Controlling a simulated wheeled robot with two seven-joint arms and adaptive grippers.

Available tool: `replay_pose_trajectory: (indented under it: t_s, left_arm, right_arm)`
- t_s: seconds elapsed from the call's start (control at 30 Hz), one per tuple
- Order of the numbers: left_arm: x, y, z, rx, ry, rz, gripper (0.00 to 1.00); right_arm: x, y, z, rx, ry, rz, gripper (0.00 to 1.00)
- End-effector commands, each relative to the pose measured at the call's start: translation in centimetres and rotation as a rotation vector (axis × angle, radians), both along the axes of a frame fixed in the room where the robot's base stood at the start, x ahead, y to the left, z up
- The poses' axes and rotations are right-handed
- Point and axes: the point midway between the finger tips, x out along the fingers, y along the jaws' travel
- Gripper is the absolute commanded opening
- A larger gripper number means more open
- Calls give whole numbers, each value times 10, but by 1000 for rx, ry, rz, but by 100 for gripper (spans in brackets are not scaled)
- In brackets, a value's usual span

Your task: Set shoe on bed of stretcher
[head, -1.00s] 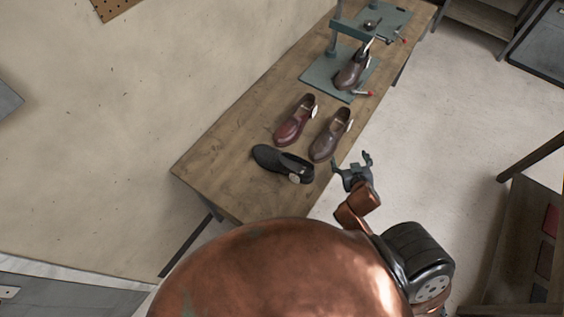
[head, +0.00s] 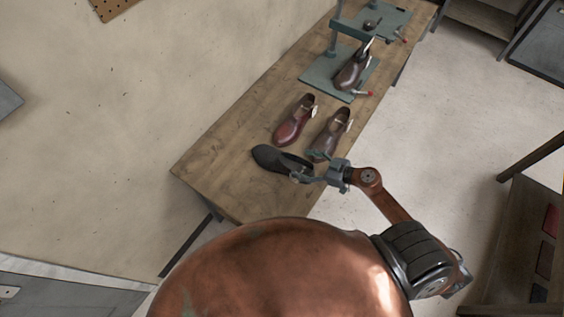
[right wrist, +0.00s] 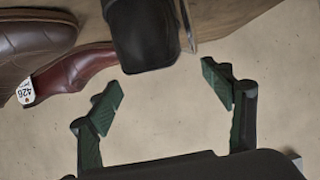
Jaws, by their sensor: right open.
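The stretcher (head: 331,85) is a blue-green metal device at the far part of the bench, with a dark brown shoe (head: 348,74) on it. A black shoe (head: 270,157) lies at the near end of the bench; its heel (right wrist: 145,38) shows in the right wrist view. A red shoe (head: 292,124) and a brown shoe (head: 327,136) lie between it and the stretcher. My right gripper (head: 303,169) is open at the black shoe's heel end. In the right wrist view, the heel is just beyond the gap between the open fingers (right wrist: 161,93). My left gripper is not in view.
The wooden bench (head: 225,165) runs along the wall, with bare room at its near left end. A second blue-green plate (head: 392,22) lies at its far end. The red shoe (right wrist: 85,68) carries a white tag (right wrist: 26,92) reading 426. A shelf (head: 500,245) stands at right.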

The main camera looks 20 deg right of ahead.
Motion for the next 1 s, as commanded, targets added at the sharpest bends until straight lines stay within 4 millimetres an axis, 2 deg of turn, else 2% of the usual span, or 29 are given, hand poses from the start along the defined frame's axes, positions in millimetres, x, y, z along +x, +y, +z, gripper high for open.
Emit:
replay_pose_trajectory:
  t_s: [0.2, 0.47, 0.7, 1.0]
  left_arm:
    - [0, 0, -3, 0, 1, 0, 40]
    - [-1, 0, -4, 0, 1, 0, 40]
    - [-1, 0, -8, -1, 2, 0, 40]
    - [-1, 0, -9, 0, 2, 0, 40]
  right_arm:
    - [31, 21, -14, 3, -4, -2, 74]
    - [45, 32, -21, 2, -5, -2, 74]
    - [71, 49, -34, 2, -6, -3, 74]
    - [80, 56, -39, 1, -3, -2, 74]
